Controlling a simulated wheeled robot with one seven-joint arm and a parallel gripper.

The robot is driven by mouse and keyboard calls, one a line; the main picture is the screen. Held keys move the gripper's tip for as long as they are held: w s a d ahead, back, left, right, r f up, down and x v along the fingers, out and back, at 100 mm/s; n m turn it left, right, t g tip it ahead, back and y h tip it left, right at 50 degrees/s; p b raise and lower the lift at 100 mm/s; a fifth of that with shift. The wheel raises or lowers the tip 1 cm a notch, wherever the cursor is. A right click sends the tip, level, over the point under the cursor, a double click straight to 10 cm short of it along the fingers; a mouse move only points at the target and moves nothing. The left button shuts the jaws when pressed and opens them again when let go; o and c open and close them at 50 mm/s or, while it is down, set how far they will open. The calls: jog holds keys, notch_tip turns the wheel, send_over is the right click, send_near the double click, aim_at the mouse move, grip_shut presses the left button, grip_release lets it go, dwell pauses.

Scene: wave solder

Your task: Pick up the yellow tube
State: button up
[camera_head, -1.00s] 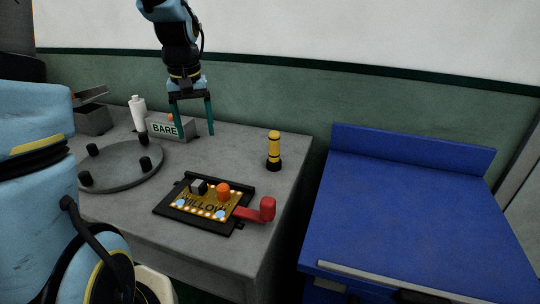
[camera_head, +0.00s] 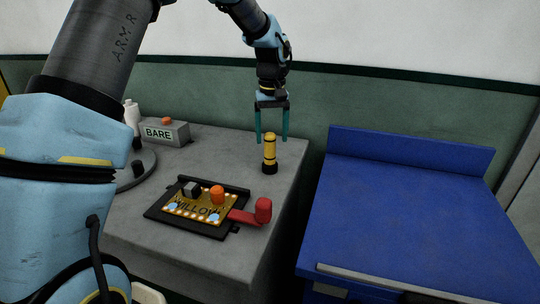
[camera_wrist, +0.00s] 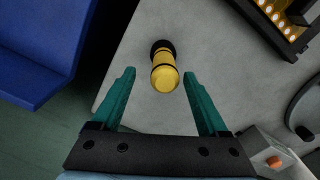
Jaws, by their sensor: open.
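The yellow tube (camera_head: 270,149) stands upright on the grey table, with black bands and a black base. My gripper (camera_head: 272,140) is open above and around the height of its top, with teal fingers on either side in the head view. In the wrist view the tube (camera_wrist: 164,70) lies ahead of the fingertips, between their lines, and my open gripper (camera_wrist: 160,76) is empty. I cannot tell whether a finger touches the tube.
A black fixture (camera_head: 158,213) with a yellow board and a red handle (camera_head: 263,210) is in front of the tube. A grey block labelled BARE (camera_head: 160,133) stands at the back left. A blue bench (camera_head: 420,215) is to the right, past the table (camera_head: 240,255) edge.

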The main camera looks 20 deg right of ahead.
aim_at(270, 150)
jog(key=f, duration=0.2)
jog(key=f+p, duration=0.1)
jog(key=f, duration=0.2)
jog(key=shift+a+f+p, duration=0.3)
jog(key=shift+a, duration=0.05)
jog(key=shift+c, duration=0.2)
grip_shut()
